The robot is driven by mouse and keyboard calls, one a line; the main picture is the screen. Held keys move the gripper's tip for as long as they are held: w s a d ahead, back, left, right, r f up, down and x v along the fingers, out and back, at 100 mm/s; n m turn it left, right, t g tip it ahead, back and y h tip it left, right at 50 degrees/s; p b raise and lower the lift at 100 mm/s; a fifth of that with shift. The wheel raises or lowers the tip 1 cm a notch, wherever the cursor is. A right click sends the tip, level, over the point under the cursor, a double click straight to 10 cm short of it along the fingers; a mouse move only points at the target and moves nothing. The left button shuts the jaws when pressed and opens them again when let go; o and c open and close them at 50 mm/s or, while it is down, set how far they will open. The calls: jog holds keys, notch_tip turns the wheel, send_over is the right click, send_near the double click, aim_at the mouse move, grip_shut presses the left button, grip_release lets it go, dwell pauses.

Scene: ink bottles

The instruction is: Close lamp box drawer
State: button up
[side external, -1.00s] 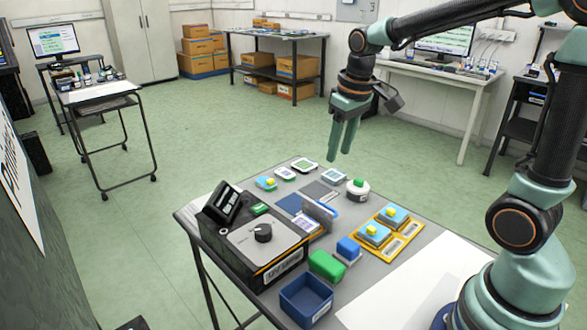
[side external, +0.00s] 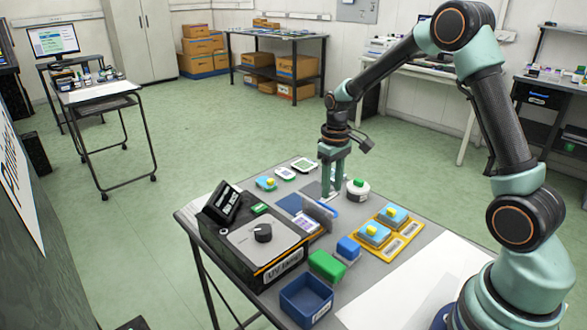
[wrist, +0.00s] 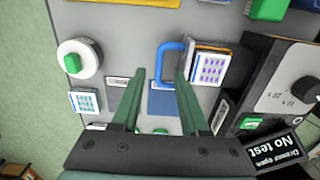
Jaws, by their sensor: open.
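The lamp box (side external: 241,245) is a dark box with a grey top, a black knob and a tilted screen. A card with purple dots (wrist: 212,69) lies in the drawer. My gripper (side external: 332,194) points down, open and empty, close beyond the drawer front. In the wrist view, the fingertips (wrist: 156,79) overlap the handle's near end; whether they touch it is unclear.
A round white pot with a green top (side external: 358,189) stands right of my gripper. A yellow tray (side external: 392,246) with blue blocks, a green block (side external: 327,265) and a blue bin (side external: 306,301) are nearer. Flat pads and small cards lie around the gripper.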

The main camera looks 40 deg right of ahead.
aim_at(330, 208)
jog(key=shift+f, duration=2.65)
grip_shut()
